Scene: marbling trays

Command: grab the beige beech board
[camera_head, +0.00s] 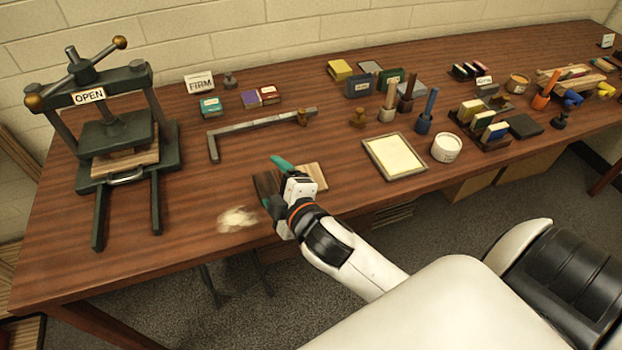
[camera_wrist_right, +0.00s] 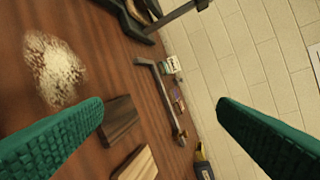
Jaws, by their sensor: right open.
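The beige beech board (camera_head: 316,175) lies flat on the brown table, just right of my right gripper in the head view; my gripper hides part of it. In the right wrist view the beech board (camera_wrist_right: 138,164) shows at the bottom edge, partly cut off. A dark brown board (camera_head: 265,184) lies to its left, and it also shows in the wrist view (camera_wrist_right: 119,121). My right gripper (camera_head: 283,165) is above the boards with its green fingers (camera_wrist_right: 160,116) wide apart and nothing between them. My left gripper is not in view.
A pale pile of shavings or dust (camera_head: 238,219) lies left of the boards. A steel square (camera_head: 213,146) lies behind them. A press with an OPEN label (camera_head: 90,96) stands at left. A cream framed tray (camera_head: 397,157) and white tub (camera_head: 446,148) are at right.

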